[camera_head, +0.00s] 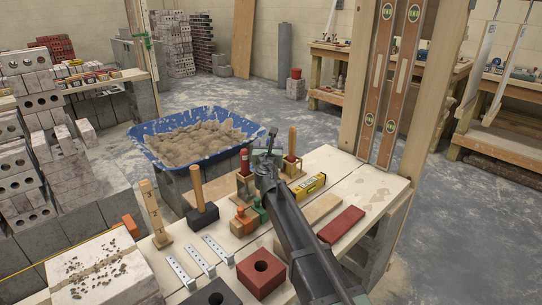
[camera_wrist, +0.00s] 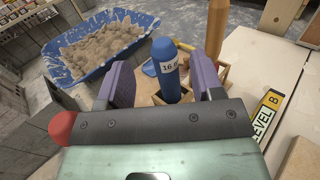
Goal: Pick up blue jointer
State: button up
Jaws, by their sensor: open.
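My gripper (camera_wrist: 163,77) is open, with one purple finger on each side of the blue handle. I cannot tell whether either finger touches it. In the head view my gripper (camera_head: 268,152) is over the back of the work table, and the blue jointer is hidden behind it.
A red handle (camera_head: 244,161) stands close on the left and a brown handle (camera_head: 292,143) on the right, both in wooden holders. A yellow level (camera_head: 309,186) lies to the right. The blue mortar tub (camera_head: 139,139) is behind. A red brick (camera_head: 341,224) lies nearer.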

jog(key=w, duration=0.6)
jog(key=shift+w, duration=0.15)
jog(key=c, duration=1)
jog(key=shift+r, duration=0.15)
notch_tip(320, 180, up, 20)
jog(key=p, duration=2)
